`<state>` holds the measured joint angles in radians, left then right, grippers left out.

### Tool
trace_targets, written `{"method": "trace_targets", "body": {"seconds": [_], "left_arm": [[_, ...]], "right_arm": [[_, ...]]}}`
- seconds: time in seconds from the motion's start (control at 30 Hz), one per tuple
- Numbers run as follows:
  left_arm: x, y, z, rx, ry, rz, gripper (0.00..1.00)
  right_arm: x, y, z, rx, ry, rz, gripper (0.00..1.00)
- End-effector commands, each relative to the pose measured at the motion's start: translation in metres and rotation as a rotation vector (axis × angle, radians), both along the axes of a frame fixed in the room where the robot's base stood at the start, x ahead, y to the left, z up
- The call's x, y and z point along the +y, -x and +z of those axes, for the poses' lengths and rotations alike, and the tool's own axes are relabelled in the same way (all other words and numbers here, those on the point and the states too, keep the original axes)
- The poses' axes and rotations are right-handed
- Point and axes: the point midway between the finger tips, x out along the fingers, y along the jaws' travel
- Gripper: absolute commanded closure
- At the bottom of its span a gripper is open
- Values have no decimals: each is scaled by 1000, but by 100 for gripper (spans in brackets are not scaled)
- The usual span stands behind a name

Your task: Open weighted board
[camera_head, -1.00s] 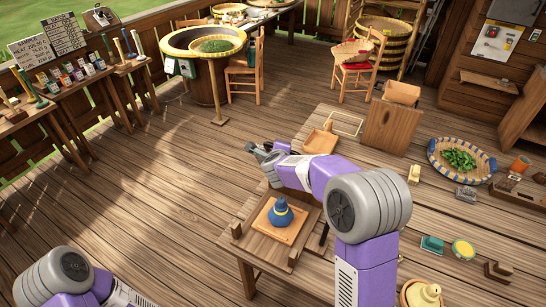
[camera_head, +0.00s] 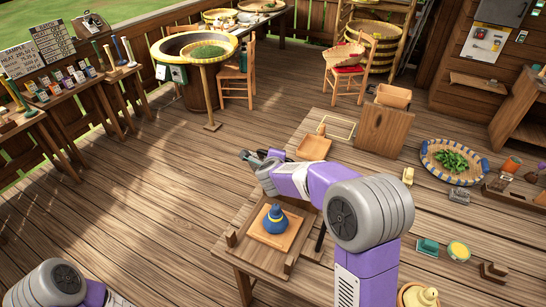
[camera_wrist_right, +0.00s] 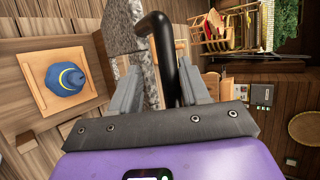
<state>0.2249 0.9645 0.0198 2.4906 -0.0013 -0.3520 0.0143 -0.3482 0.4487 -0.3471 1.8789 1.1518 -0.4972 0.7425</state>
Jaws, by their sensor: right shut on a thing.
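A blue cloth bag (camera_head: 275,219) with a yellow band rests on a square orange wooden board (camera_head: 286,243). The board lies on a low wooden table (camera_head: 238,262). In the right wrist view the bag (camera_wrist_right: 67,79) and board (camera_wrist_right: 44,104) lie to the left, apart from my gripper. My right gripper (camera_wrist_right: 160,88) is shut on a black bent handle (camera_wrist_right: 164,55). A grey speckled stone-like piece (camera_wrist_right: 124,36) shows behind the fingers. In the head view my right gripper (camera_head: 250,158) is small, beyond the table. My left arm shows at bottom left; its gripper is outside the view.
A wooden tray (camera_head: 314,147) and a wooden box stand (camera_head: 386,128) lie beyond my right arm. A basket of green leaves (camera_head: 451,162) sits at right. A round basin table (camera_head: 186,45) and chairs stand at the back. The plank floor left of the table is clear.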

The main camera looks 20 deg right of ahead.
Motion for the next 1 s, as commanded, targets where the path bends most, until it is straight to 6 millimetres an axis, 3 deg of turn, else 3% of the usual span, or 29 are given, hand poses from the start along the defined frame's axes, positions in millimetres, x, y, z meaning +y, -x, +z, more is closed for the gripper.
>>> {"method": "trace_targets", "body": {"seconds": [0.2,0.4,1.0], "left_arm": [[0,0,2,0,0,0,57],[0,0,3,0,0,0,57],[0,0,3,0,0,0,57]], "right_arm": [[12,30,25,-12,3,-1,64],[18,44,35,-15,5,0,64],[20,46,36,-15,5,1,64]]}}
